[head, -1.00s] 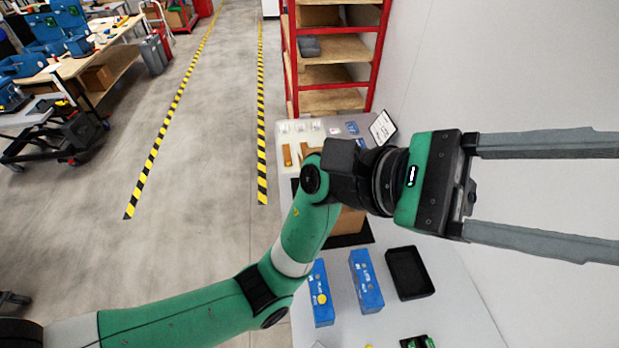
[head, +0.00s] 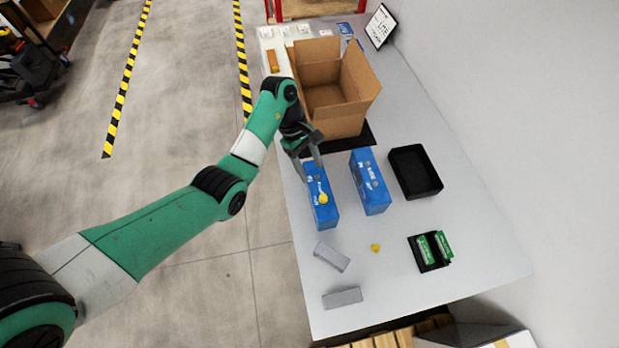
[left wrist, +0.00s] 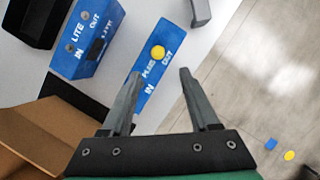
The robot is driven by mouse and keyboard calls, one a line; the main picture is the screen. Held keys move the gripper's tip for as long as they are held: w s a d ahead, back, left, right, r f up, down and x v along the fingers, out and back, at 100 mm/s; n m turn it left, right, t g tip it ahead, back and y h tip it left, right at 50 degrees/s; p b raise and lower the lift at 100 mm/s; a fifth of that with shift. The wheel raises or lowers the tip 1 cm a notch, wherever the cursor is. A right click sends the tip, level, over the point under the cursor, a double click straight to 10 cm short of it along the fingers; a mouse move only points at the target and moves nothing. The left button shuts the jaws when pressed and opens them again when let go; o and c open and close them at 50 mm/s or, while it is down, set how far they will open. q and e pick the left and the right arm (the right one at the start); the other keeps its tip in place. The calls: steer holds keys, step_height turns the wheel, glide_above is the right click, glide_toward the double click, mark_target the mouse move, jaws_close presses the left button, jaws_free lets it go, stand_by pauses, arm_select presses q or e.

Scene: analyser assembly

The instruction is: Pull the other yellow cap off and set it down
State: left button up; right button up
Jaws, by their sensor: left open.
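A blue analyser box (head: 316,177) marked "PLUS" stands on the table with a yellow cap (head: 323,198) on its top. In the left wrist view the yellow cap (left wrist: 158,52) sits on the OUT end of that box (left wrist: 150,92). Another yellow cap (head: 375,247) lies loose on the table. My left gripper (head: 312,170) is over the far end of the PLUS box, open and empty. In the left wrist view its fingers (left wrist: 161,76) point toward the cap, apart from it. My right gripper is not in view.
A second blue box (head: 370,182), marked "LITE", shows no cap. A black tray (head: 415,172), a holder with green boards (head: 429,252), grey pieces (head: 331,257) (head: 342,298) and an open carton (head: 338,116) share the table (head: 455,275). The near middle is mostly clear.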

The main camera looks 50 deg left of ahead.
mark_target(323, 196)
arm_select(q)
steer(key=b+x, duration=0.3)
steer(key=x, duration=0.8)
steer(key=shift+w+f+b, duration=0.2)
steer(key=shift+b, duration=0.15)
jaws_close()
steer(key=c, duration=0.8)
jaws_free()
jaws_close()
